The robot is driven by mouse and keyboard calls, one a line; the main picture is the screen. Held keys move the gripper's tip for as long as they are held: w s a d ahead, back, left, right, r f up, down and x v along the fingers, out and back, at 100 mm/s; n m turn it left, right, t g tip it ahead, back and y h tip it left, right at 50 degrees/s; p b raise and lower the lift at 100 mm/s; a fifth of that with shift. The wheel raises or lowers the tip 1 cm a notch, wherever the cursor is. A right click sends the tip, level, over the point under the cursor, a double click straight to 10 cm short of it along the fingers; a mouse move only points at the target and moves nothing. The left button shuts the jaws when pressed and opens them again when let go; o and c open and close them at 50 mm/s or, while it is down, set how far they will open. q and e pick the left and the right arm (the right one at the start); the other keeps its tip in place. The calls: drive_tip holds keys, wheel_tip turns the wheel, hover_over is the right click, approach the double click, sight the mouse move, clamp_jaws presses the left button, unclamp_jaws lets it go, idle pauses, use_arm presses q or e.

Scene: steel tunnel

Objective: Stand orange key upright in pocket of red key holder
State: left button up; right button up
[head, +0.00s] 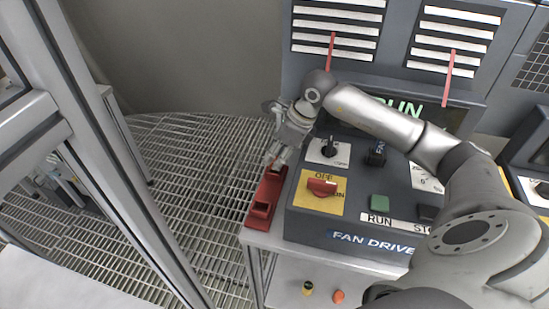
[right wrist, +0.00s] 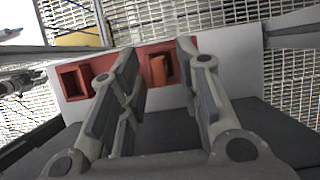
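The red key holder (head: 262,211) lies at the left edge of the grey bench, beside the control box. In the right wrist view the holder (right wrist: 104,84) shows two square pockets, the left one empty. The orange key (right wrist: 158,70) stands in the other pocket and looks about upright; its lower end is hidden inside. My right gripper (head: 275,157) is over the far end of the holder. In the right wrist view its fingers (right wrist: 157,55) are apart, one on each side of the key, with gaps visible. My left gripper is in neither view.
The control box (head: 310,225) with switches and a red knob (head: 322,187) stands right of the holder. A metal frame post (head: 85,120) rises at the left. Grating floor (head: 190,190) is open left of the bench. Yellow and orange round items (head: 338,296) sit lower down.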

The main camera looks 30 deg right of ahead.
drive_tip(key=b+v, duration=0.1)
drive_tip(key=v, duration=0.9)
drive_tip(key=shift+r+b, duration=0.15)
drive_tip(key=shift+b, duration=0.25)
drive_tip(key=shift+s, duration=0.1)
